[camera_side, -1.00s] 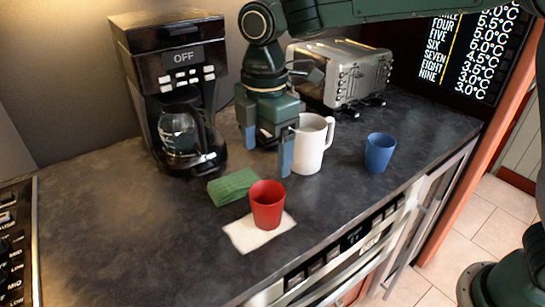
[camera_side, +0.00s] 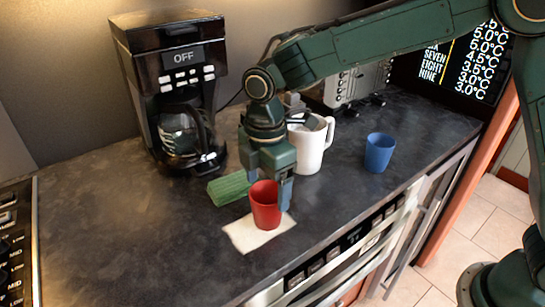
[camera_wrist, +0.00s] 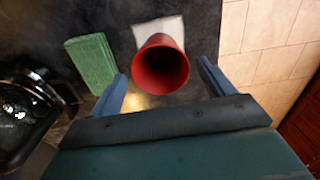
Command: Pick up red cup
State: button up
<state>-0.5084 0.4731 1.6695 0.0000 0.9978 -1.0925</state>
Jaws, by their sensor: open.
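The red cup (camera_side: 265,207) stands upright on a white napkin (camera_side: 243,236) near the counter's front edge. In the wrist view I look into the mouth of the red cup (camera_wrist: 160,68). My gripper (camera_side: 269,192) is low at the cup, with one blue finger on its right side and the other mostly hidden behind the cup. In the wrist view my gripper (camera_wrist: 163,85) has its two blue fingers spread wide, to the left and right of the cup. The gripper is open, and the cup is not gripped.
A green sponge (camera_side: 228,188) lies just left of the cup. A white mug (camera_side: 311,148) stands behind my gripper, a blue cup (camera_side: 379,153) to the right. The coffee maker (camera_side: 176,90) is at the back left. The front left counter is clear.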

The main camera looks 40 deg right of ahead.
aim_at(267, 200)
jog(key=shift+f, duration=2.3)
jog(key=c, duration=1.1)
